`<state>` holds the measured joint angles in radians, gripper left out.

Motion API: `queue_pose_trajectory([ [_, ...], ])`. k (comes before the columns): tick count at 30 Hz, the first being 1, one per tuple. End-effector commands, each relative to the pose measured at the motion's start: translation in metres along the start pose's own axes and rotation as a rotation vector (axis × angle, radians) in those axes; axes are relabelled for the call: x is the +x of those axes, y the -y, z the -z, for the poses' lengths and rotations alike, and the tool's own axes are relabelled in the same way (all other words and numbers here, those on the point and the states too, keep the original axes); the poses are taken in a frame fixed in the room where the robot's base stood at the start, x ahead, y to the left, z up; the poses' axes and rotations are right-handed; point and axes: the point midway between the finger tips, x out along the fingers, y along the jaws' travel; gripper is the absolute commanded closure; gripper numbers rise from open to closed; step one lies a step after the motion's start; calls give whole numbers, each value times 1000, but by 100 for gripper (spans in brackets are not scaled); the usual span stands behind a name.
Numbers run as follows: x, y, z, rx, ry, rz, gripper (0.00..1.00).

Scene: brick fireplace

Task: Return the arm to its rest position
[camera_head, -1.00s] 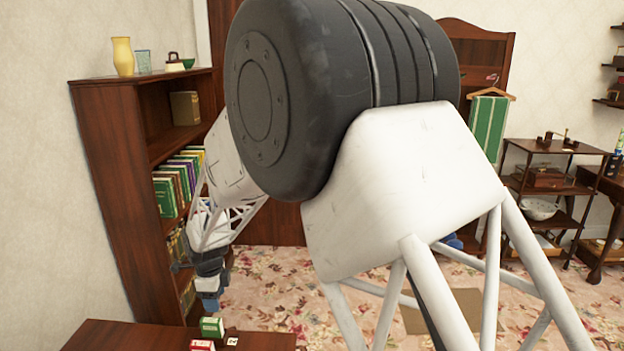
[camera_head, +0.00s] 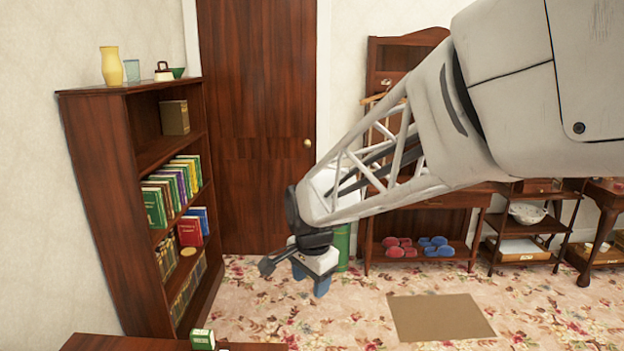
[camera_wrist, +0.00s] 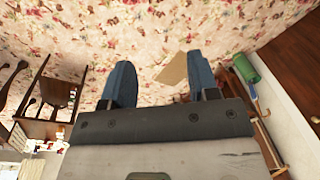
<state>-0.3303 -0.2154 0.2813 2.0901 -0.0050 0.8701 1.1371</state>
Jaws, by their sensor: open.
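My gripper (camera_head: 312,286) hangs in the air over the floral carpet, right of the bookcase and in front of the dark door in the head view. In the wrist view my gripper (camera_wrist: 160,85) shows two blue fingers spread apart with nothing between them but carpet beyond. My white lattice arm reaches in from the right side of the head view.
A wooden bookcase (camera_head: 110,190) stands at left, with a yellow vase (camera_head: 111,66) on top. A table edge (camera_head: 150,345) with a green box (camera_head: 203,339) is at the bottom. A brown mat (camera_head: 440,317) lies on open carpet (camera_head: 350,320). Shelving stands behind at right.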

Motion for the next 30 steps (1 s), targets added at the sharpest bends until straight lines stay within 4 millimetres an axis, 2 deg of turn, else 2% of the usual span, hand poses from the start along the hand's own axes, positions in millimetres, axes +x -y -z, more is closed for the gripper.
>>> queue_pose_trajectory([
  [1,-8,-17,4,-29,-6,6,45],
  [6,-29,-67,10,-155,-22,17,45],
  [15,-54,-155,8,-377,-59,27,45],
  [24,-66,-238,-8,-598,-99,24,45],
  [30,-66,-278,-22,-719,-122,15,45],
])
